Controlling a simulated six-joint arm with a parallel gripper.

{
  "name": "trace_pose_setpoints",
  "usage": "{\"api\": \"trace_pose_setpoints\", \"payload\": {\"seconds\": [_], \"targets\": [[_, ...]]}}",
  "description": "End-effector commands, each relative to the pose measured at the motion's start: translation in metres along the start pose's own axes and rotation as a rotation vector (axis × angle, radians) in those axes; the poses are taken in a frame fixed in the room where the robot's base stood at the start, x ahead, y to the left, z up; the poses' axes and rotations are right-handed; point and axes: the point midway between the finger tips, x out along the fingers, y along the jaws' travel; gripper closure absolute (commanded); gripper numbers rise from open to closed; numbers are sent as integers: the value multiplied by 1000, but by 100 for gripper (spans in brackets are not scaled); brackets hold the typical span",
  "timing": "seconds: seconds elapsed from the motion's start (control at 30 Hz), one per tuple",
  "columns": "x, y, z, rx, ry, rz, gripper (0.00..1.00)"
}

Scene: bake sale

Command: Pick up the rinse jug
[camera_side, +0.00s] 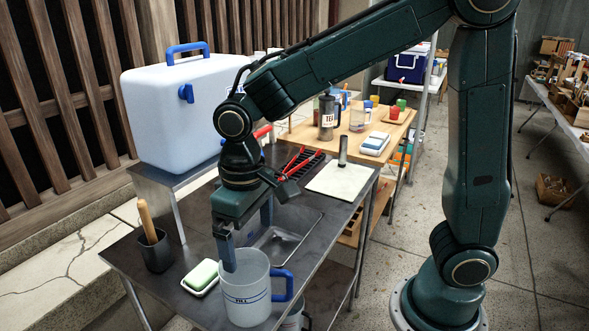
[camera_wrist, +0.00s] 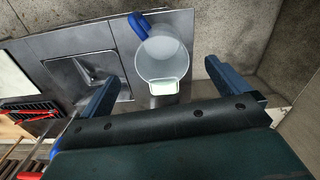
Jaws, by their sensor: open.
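The rinse jug (camera_side: 246,297) is a translucent white jug with a blue handle and a blue line with lettering. It stands upright at the near edge of the steel counter (camera_side: 165,268), handle to the right in the side view. My gripper (camera_side: 247,248) is open and empty just above and behind the jug, pointing down. One finger overlaps the jug's rim in the side view; I cannot tell whether they touch. In the wrist view the jug (camera_wrist: 163,50) appears between and beyond the spread fingers, its blue handle at upper left.
A dark cup with a wooden-handled tool (camera_side: 157,252) stands further left. A sink basin (camera_side: 290,240) lies behind. A large white cooler (camera_side: 185,110) stands on a raised shelf.

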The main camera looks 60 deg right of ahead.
Motion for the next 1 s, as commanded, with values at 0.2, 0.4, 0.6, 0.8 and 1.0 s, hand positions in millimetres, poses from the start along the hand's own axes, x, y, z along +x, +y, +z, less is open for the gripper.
{"api": "trace_pose_setpoints", "payload": {"seconds": [0.2,0.4,0.6,0.8,1.0], "targets": [[21,0,1,0,-4,1,0],[51,1,1,0,-6,2,0],[76,0,1,0,-4,1,0],[84,0,0,0,-1,0,0],[85,0,0,0,-1,0,0]]}}
